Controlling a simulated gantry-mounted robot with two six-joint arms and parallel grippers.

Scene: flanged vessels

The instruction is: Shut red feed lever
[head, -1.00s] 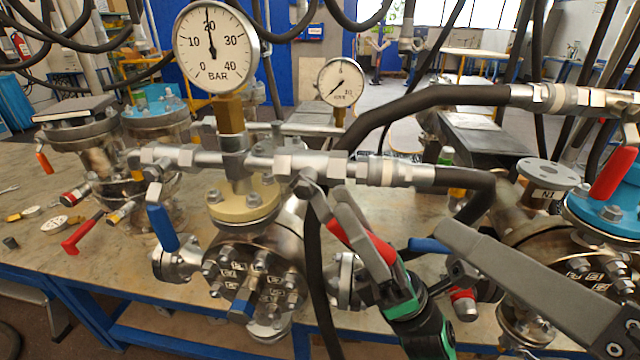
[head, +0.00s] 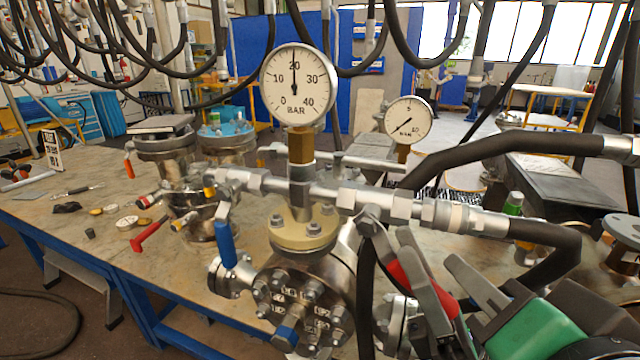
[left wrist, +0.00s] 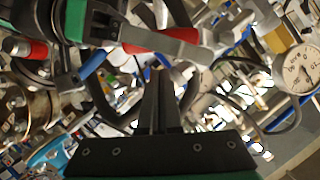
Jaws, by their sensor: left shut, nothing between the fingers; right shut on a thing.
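A red lever (head: 402,274) sits below the pipe of the centre vessel (head: 305,290). In the left wrist view the red lever (left wrist: 150,42) shows at the top beside a grey finger of my right gripper. The lever's pivot is mostly hidden.
A blue lever (head: 225,243) stands upright left of the centre vessel. Two gauges, one large (head: 298,85) and one small (head: 408,120), rise above the pipe. A black hose (head: 500,145) arches at the right. A red-handled part (head: 150,233) is at the table's left front.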

